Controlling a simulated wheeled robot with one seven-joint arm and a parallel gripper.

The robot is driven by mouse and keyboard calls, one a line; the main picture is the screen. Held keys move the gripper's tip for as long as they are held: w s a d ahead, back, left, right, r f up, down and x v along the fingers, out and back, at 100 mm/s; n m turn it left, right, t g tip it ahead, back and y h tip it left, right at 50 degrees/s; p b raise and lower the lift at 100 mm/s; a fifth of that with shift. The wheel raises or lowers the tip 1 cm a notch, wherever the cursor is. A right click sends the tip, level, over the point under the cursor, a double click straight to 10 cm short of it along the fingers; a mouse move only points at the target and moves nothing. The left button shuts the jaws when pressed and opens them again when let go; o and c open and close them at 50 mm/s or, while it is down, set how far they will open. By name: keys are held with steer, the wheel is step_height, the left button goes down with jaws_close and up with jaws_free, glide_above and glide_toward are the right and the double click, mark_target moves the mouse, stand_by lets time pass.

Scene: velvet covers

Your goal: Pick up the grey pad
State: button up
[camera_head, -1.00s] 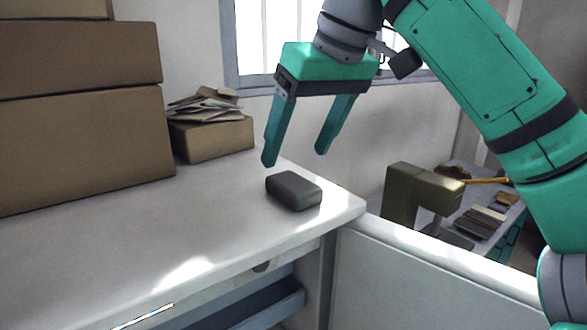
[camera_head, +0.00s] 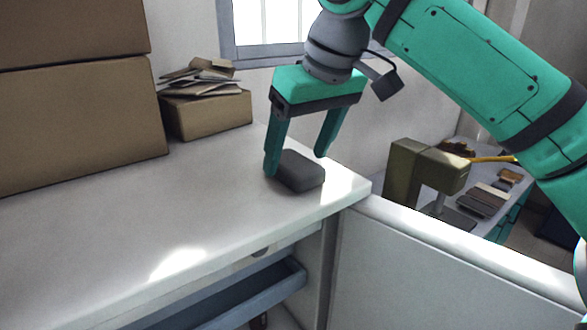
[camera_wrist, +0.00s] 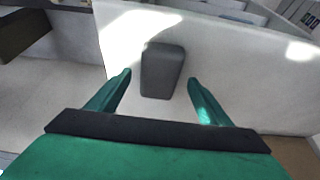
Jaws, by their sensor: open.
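The grey pad (camera_head: 301,170) is a dark, rounded block lying flat on the white worktop (camera_head: 140,225), near its right corner. My gripper (camera_head: 296,164) is open and points down at the pad, with its left finger beside the pad's left end in the head view. The right finger is behind and above the pad. In the wrist view the pad (camera_wrist: 162,70) lies between and a little beyond the two spread fingertips (camera_wrist: 160,75), with clear gaps on both sides. I cannot tell whether the left finger touches it.
Large cardboard boxes (camera_head: 80,120) stand on the worktop at the left. A smaller box (camera_head: 208,115) with a pile of flat pieces lies behind the pad. An olive press-like tool (camera_head: 428,180) stands beyond the right edge. The worktop's front left is clear.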

steer(key=shift+x, duration=1.2)
steer(key=c, duration=1.2)
steer(key=shift+o, duration=0.2)
steer(key=shift+r, duration=0.15)
steer(key=shift+r, duration=0.5)
steer(key=s+d+r, duration=0.3)
steer(key=d+r, duration=0.8)
steer(key=d, duration=0.2)
steer(key=shift+d+r, duration=0.4)
steer(key=shift+s, duration=0.15)
